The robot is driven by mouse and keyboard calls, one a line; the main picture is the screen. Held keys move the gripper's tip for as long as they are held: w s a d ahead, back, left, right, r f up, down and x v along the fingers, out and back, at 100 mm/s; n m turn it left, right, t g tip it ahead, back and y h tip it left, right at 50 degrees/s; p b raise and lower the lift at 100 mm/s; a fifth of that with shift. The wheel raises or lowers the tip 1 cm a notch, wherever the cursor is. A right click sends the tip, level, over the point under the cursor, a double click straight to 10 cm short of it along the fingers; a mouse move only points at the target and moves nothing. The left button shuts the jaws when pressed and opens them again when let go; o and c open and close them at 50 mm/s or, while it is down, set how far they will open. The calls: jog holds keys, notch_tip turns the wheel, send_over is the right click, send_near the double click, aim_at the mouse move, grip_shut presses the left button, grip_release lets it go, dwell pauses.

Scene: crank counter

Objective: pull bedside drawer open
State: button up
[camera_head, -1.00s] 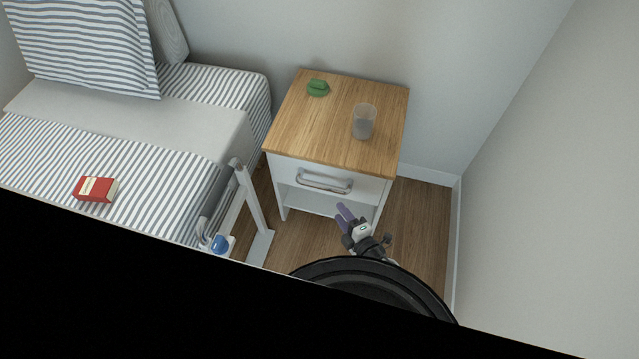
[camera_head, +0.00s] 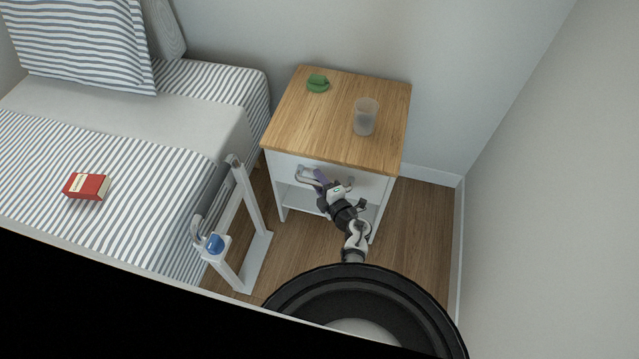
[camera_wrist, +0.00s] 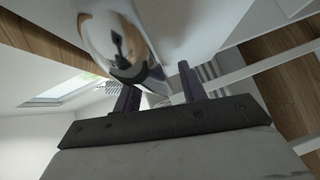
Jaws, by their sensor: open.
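The bedside table has a wooden top (camera_head: 325,117) and a white drawer front (camera_head: 372,184), which looks closed. In the wrist view the shiny handle (camera_wrist: 115,40) is large and close, near the left finger of my gripper (camera_wrist: 158,90). I cannot tell whether the handle lies between the fingers or touches one.
A green object (camera_head: 318,83) and a clear cup (camera_head: 365,116) stand on the tabletop. A white frame with a blue knob (camera_head: 215,244) stands left of my arm, beside the bed (camera_head: 120,160). A red box (camera_head: 87,186) lies on the bed. A wall rises at right.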

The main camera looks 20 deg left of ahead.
grip_shut()
jog(key=shift+s, duration=0.1)
